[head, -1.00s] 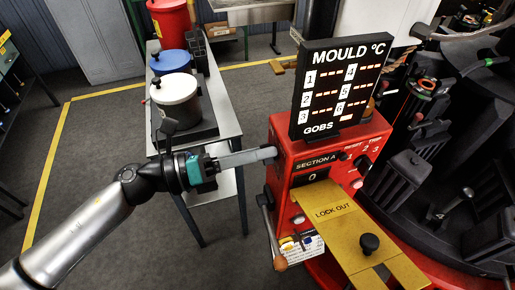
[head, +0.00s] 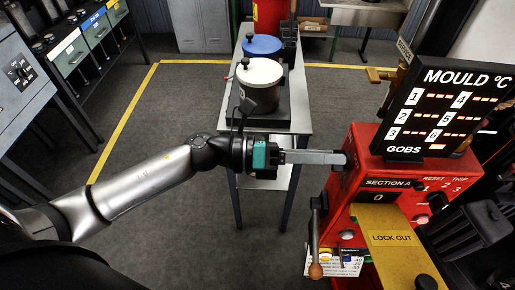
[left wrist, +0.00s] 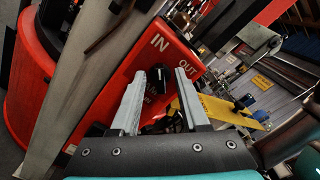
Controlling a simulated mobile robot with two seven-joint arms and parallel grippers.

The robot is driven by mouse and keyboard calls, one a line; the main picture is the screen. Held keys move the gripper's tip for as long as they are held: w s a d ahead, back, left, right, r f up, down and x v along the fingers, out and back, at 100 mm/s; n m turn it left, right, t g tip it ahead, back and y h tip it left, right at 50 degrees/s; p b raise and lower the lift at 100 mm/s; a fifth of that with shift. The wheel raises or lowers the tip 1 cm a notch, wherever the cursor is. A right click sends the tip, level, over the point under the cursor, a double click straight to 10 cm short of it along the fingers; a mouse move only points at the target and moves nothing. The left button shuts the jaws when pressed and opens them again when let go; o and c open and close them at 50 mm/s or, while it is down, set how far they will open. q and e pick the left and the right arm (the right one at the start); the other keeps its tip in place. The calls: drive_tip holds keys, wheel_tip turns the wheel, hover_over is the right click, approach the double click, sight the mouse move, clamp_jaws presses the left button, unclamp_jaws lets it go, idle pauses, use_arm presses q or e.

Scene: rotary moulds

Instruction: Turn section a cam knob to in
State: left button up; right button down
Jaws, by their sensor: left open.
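The cam knob (left wrist: 158,76) is black and round, on the red side face of the section A box (head: 365,150). In the left wrist view, IN stands above it and OUT to its right; the lettering below it is partly hidden. I cannot tell which way the knob points. My left gripper (head: 343,158) is at the box's left side, where the knob is hidden in the head view. In the left wrist view, my left gripper (left wrist: 158,73) is open, with its grey fingers on either side of the knob. Contact is not clear. My right gripper is out of view.
The mould temperature display (head: 445,108) stands on the box. A lever with a wooden grip (head: 315,271) hangs below my left gripper. A yellow LOCK OUT plate (head: 390,240) projects in front. A table with lidded pots (head: 260,82) stands behind my arm. Open floor lies left.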

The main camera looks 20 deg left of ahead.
use_arm(q)
drive_tip(key=b+v, duration=0.2)
drive_tip(key=v, duration=1.2)
drive_tip(key=shift+a+b, duration=0.25)
drive_tip(key=shift+b, duration=0.05)
